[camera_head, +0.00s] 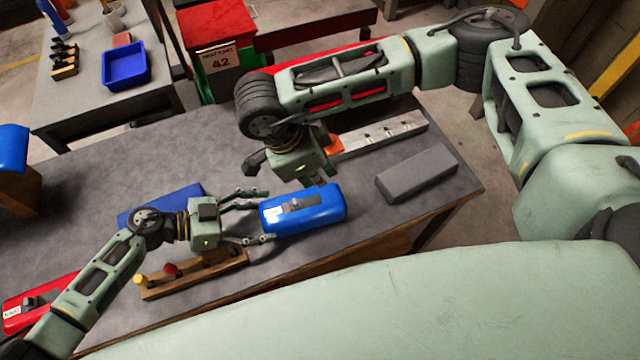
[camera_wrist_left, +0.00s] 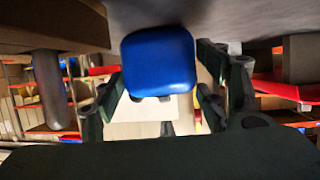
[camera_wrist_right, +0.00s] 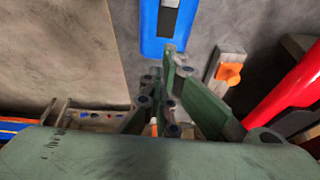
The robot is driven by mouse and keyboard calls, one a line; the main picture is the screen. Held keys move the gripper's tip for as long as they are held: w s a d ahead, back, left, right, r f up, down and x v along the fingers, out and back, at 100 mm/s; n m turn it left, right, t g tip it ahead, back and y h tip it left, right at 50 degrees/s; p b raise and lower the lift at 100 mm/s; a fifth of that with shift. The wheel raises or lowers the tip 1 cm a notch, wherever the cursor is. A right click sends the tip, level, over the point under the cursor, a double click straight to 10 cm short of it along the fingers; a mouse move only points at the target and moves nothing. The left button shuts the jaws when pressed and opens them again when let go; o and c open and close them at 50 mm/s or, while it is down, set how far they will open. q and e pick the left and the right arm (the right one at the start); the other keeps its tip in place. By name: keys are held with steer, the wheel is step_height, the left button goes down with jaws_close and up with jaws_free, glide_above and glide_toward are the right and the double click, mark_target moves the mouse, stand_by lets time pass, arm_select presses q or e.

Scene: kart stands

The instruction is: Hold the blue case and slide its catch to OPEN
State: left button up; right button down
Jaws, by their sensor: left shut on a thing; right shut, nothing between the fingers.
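The blue case (camera_head: 325,205) is held at its left end by my left gripper (camera_head: 262,217), whose fingers lie along its two sides. A dark catch (camera_head: 297,205) lies on its top face, and a pale label, too small to read, is at the end by the left gripper. In the left wrist view the case's blue end (camera_wrist_left: 158,62) sits between the fingers. My right gripper (camera_wrist_right: 166,58) is shut and empty, its tips near the case's edge in the right wrist view. In the head view its fingers are largely hidden behind its wrist, above the case.
A grey block (camera_head: 417,173) and a metal rail (camera_head: 385,135) with an orange part lie to the right. A wooden rack (camera_head: 195,277) with coloured knobs stands at the front. A red case (camera_head: 45,300) lies at far left.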

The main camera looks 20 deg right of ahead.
arm_select(q)
steer(key=shift+a, duration=0.2)
steer(key=shift+d, duration=0.1)
arm_select(e)
steer(key=shift+v, duration=2.05)
steer(key=shift+a, duration=0.1)
arm_select(q)
steer(key=o, duration=1.5)
